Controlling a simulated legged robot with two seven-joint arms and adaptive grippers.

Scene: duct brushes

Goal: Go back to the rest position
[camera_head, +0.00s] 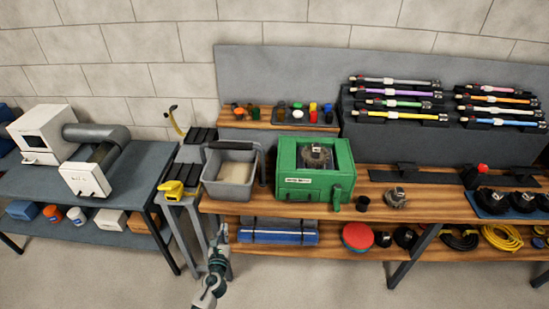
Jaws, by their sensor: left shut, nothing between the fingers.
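My left gripper (221,232) shows at the lower middle left, at the end of my grey arm coming up from the bottom edge. It is shut and empty. In the picture it lies below the grey bucket (230,172), in front of the narrow stand (186,201) and the wooden bench's left end. It appears apart from both, though the exact gap is hard to tell. My right gripper is not in view.
The wooden bench (420,207) carries a green machine (315,168) and dark fittings. Brushes with coloured handles lie on a grey rack (365,142) behind. A grey table (110,190) with a white machine (43,134) stands left. The floor in front is clear.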

